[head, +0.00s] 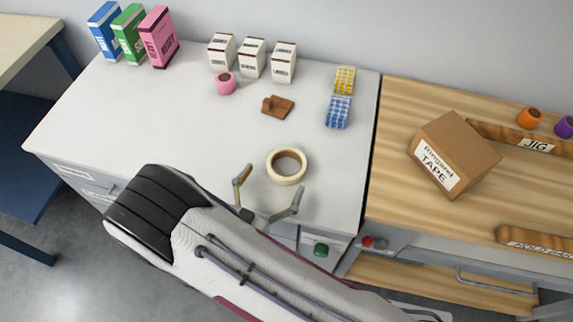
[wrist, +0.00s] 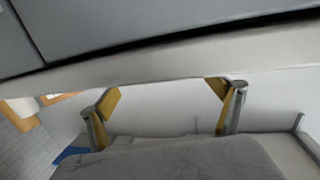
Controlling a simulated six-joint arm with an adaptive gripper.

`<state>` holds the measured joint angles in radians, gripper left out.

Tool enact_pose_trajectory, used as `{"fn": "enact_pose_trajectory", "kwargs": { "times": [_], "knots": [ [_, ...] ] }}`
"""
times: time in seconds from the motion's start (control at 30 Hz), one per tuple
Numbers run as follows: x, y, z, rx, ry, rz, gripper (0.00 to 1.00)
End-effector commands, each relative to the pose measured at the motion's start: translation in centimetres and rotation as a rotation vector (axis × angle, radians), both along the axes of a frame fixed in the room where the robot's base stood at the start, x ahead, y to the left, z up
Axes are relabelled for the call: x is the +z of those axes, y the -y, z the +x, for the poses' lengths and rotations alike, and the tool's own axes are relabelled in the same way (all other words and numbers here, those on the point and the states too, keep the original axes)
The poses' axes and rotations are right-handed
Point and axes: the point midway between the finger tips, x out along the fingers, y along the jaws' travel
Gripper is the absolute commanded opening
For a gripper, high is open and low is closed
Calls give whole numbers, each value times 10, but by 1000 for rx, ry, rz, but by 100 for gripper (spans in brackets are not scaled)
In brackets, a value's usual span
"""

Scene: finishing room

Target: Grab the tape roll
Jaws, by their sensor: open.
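The tape roll (head: 287,178) is a cream ring with a brown core. It lies flat on the white worktop (head: 190,125) near the front edge in the head view. My gripper (head: 271,184) is open, with its two fingers spread and nothing between them. The fingertips are at the worktop's front edge, on the near side of the roll, and look apart from it. In the wrist view my open gripper (wrist: 164,98) has yellowish finger pads. I cannot make out the tape roll there.
A brown cardboard box labelled TAPE (head: 453,157) stands on the wooden bench at right. A brown block (head: 279,107), blue checked packet (head: 339,112) and pink roll (head: 225,84) lie behind the tape roll. Cartons stand at the back. The worktop around the roll is clear.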

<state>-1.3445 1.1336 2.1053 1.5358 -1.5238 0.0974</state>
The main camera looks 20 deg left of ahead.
Motion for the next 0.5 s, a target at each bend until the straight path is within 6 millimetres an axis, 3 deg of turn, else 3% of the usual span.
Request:
{"fn": "enact_pose_trajectory", "kwargs": {
  "times": [0.5],
  "knots": [
    [-6, 12, 39, -3, 0, 0, 91]
  ]
}}
